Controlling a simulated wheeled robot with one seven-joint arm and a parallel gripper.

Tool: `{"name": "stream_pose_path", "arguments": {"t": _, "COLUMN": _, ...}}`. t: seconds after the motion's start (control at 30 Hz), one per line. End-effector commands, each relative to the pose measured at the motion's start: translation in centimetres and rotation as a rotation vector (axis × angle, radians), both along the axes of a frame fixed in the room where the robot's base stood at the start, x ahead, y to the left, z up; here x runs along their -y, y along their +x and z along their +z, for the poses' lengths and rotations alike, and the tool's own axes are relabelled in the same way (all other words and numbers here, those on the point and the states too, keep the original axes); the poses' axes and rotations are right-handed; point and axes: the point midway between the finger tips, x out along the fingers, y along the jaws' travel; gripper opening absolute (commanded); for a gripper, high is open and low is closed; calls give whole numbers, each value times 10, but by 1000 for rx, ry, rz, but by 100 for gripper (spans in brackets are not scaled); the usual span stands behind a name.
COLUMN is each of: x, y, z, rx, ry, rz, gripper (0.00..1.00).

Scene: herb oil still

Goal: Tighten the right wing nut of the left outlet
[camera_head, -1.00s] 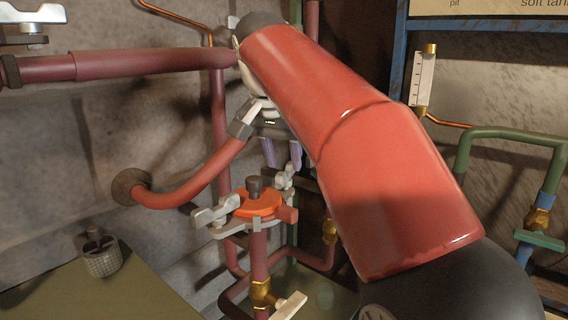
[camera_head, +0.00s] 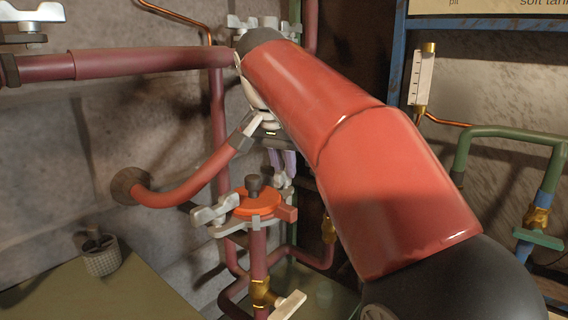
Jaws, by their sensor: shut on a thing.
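The left outlet is an orange disc (camera_head: 257,203) with a dark knob on top, set on a grey flange (camera_head: 232,229) over a vertical red pipe. Its left wing nut (camera_head: 213,212) is pale grey and stands clear. Its right wing nut (camera_head: 279,181) is at the back right of the disc and is partly hidden. My gripper (camera_head: 283,168) reaches down from above with lavender fingers shut on the right wing nut. The exact contact is small and hard to see. My red arm hides much of the area above and to the right.
A curved red pipe (camera_head: 190,190) comes from the wall at left, close to my gripper. A knurled grey cup (camera_head: 101,254) stands on the green table (camera_head: 120,293). Green pipes (camera_head: 510,133) are at right.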

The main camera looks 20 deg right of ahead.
Motion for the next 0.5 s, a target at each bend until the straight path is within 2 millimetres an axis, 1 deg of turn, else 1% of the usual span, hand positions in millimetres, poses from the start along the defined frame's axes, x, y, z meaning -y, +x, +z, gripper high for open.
{"name": "stream_pose_path", "arguments": {"t": 0.3, "x": -2, "y": 2, "z": 0, "rx": -1, "ry": 0, "rz": -291, "gripper": 0}}
{"name": "stream_pose_path", "arguments": {"t": 0.4, "x": -2, "y": 2, "z": 1, "rx": 1, "ry": 0, "rz": -338, "gripper": 0}}
{"name": "stream_pose_path", "arguments": {"t": 0.5, "x": -1, "y": 1, "z": 1, "rx": 1, "ry": -1, "rz": -347, "gripper": 0}}
